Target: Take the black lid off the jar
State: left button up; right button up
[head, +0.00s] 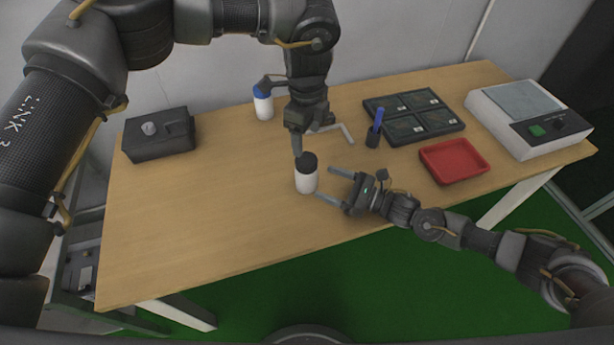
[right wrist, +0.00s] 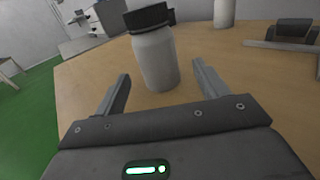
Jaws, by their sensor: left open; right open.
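The jar (head: 306,183) is white and stands upright near the middle of the table, with its black lid (head: 308,161) on top. My left gripper (head: 298,152) points down just above and beside the lid; it is open, though its fingers overlap in this view. My right gripper (head: 324,184) is open and level to the right of the jar, its fingers pointing at it. In the right wrist view, the jar (right wrist: 156,62) stands just beyond and between the open fingers (right wrist: 160,92), with the black lid (right wrist: 148,18) on it. I cannot tell whether the left fingers touch the lid.
A white bottle with a blue top (head: 263,103) stands behind. A black box (head: 160,143) is at the left. A blue pen in a dark holder (head: 374,136), a black compartment tray (head: 414,116), a red tray (head: 454,162) and a white device (head: 529,118) are at the right. The front left table is clear.

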aim_at(311, 177)
pick_arm(q)
jog(key=shift+s+r, duration=0.1)
jog(key=shift+r, duration=0.05)
pick_arm(e)
jog(key=x, duration=0.6)
jog(key=shift+s+r, duration=0.1)
jog(key=shift+s, duration=0.05)
jog(key=shift+x, duration=0.8)
